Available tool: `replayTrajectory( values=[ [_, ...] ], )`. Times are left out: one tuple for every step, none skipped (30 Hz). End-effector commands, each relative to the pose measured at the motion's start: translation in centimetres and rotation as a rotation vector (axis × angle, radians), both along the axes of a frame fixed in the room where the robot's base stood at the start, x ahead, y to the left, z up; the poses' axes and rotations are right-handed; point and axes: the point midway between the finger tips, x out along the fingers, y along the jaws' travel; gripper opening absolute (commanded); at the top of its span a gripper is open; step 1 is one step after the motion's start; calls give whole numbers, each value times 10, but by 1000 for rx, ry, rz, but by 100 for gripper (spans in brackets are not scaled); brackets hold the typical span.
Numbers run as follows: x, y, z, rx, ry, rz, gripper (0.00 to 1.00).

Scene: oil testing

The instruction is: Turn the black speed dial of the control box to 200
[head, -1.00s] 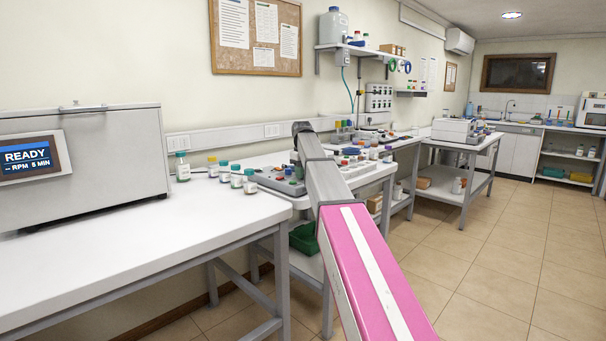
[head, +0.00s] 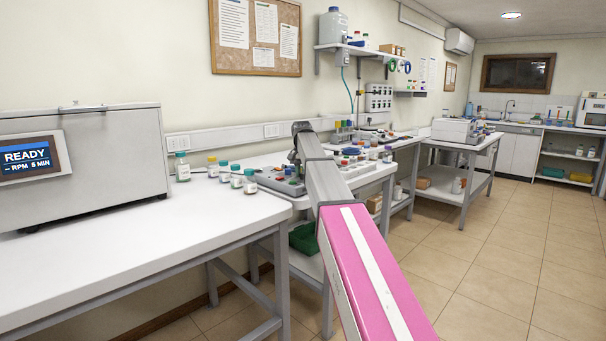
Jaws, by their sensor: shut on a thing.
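The control box (head: 275,182) is a low grey box with small coloured buttons on the bench beyond the near table. My gripper (head: 294,164) is small and dark at the far end of my pink and grey arm, pointing down at the control box's top. It is shut at the spot of the black speed dial, which is hidden behind the gripper and my arm. The dial's marks are too small to read. On the left, the machine's screen (head: 30,158) reads READY, with dashes before RPM and 5 MIN.
Several small capped bottles (head: 236,178) stand on the near white table (head: 150,240), close to the left of the control box. More jars and a rack stand behind and right of my arm. The tiled floor at right is clear.

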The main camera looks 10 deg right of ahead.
Motion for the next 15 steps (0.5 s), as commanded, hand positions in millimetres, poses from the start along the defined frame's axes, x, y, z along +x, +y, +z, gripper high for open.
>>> replayTrajectory(
  values=[
    [0,0,0,0,0,-44,7],
    [0,0,0,0,0,-73,7],
    [0,0,0,0,0,-110,7],
    [0,0,0,0,0,-138,7],
    [0,-1,0,0,0,-165,7],
    [0,-1,0,0,0,-201,7],
    [0,-1,0,0,0,-227,7],
    [0,-1,0,0,0,-253,7],
    [0,-1,0,0,0,-285,7],
    [0,-1,0,0,0,-309,7],
    [0,-1,0,0,0,-332,7],
    [0,-1,0,0,0,-360,7],
    [0,-1,0,0,0,-381,7],
    [0,-1,0,0,0,-401,7],
    [0,-1,0,0,0,-425,7]
  ],
)
